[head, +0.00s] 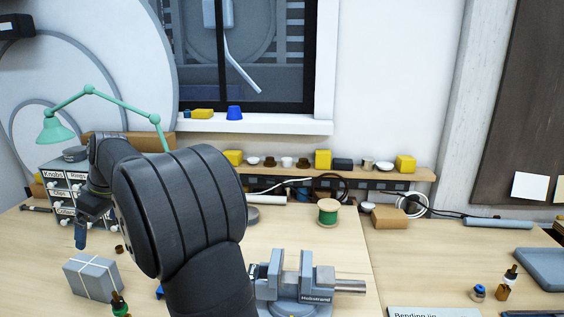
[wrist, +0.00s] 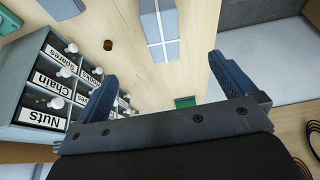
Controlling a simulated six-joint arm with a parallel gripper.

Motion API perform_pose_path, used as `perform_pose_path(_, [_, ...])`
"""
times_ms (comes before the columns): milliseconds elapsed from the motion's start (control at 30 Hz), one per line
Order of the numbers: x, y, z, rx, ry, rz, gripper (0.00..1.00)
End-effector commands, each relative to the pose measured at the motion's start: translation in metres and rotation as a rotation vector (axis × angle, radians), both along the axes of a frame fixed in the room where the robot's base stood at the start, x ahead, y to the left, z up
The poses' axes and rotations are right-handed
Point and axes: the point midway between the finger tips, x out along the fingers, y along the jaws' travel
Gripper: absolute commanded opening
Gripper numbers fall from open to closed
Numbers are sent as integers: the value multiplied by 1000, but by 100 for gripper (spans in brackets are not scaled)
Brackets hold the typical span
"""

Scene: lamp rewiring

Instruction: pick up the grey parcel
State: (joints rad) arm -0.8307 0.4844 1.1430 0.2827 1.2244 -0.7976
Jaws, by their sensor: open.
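The grey parcel (head: 92,277), a box tied with white string, lies on the bench at the lower left of the head view. In the wrist view the parcel (wrist: 158,28) shows at the top, beyond the fingertips and roughly between their lines. My gripper (wrist: 161,68) is open and empty, its two blue fingers spread wide. In the head view my gripper (head: 81,236) is behind the parcel and apart from it, beside the drawer cabinet; my own arm hides part of the area to the right.
A labelled drawer cabinet (wrist: 28,85) stands close to the left finger in the wrist view. A small brown piece (wrist: 108,45) lies near the parcel.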

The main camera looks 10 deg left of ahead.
Motion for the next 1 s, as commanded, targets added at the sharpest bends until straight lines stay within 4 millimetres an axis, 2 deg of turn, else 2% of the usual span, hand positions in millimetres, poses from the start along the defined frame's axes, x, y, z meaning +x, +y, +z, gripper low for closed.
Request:
perform_pose_path(333, [0, 0, 0, 0, 0, 0, 100])
perform_pose_path(367, [0, 0, 0, 0, 0, 0, 98])
perform_pose_path(433, [0, 0, 0, 0, 0, 0, 85])
perform_pose_path(700, [-1, 1, 0, 0, 0, -3, 85])
perform_pose_path(900, [-10, 15, 6, -7, 0, -78, 85])
perform_pose_path(1000, [-10, 19, -1, -10, 3, -88, 85])
